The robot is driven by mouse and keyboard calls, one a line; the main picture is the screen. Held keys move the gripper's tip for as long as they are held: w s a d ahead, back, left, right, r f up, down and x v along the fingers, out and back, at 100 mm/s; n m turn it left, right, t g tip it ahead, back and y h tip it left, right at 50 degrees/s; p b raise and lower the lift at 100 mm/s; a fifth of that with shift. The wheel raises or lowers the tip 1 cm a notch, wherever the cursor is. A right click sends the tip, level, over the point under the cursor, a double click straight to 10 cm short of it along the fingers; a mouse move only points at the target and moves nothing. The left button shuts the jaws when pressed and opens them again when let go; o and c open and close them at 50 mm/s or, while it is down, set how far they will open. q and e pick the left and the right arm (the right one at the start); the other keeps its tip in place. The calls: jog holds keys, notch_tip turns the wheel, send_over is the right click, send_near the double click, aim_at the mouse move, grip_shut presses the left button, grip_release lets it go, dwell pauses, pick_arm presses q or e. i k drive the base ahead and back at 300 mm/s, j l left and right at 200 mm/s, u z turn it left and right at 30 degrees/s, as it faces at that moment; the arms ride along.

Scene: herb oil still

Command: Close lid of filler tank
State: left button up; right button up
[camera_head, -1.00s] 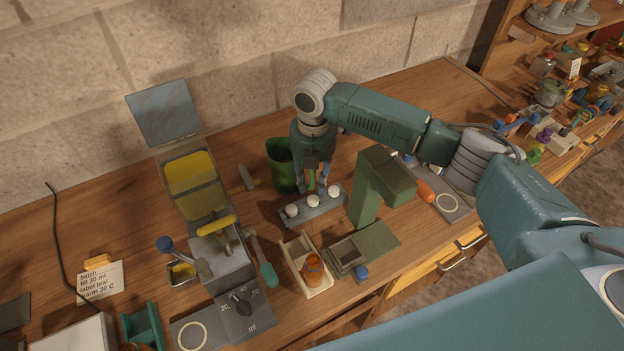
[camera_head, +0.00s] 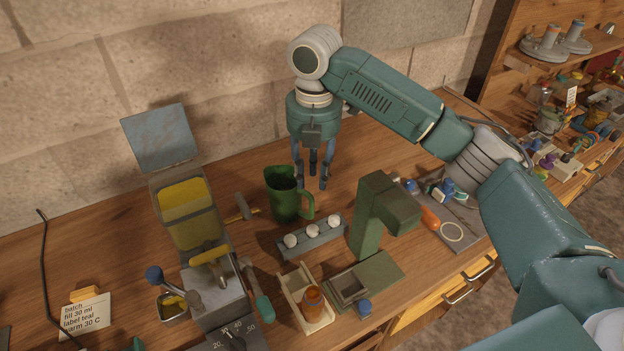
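The filler tank (camera_head: 190,228) stands at the left on its grey filler base and holds yellow liquid. Its lid (camera_head: 158,137), a grey square plate, stands raised and tilted back at the tank's rear edge, so the tank is open. My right gripper (camera_head: 313,180) hangs with its fingers down and apart, empty, above the bench. It is to the right of the tank, beside and behind the green jug (camera_head: 284,195), and appears clear of the jug. My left gripper is not in view.
A rack with white round caps (camera_head: 312,237), a green press (camera_head: 378,215) and a wooden tray with an amber bottle (camera_head: 305,300) stand right of the tank. A hammer (camera_head: 243,207) lies between tank and jug. A stone wall rises behind the bench.

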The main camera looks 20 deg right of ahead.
aim_at(160, 139)
jog(key=k, duration=1.5)
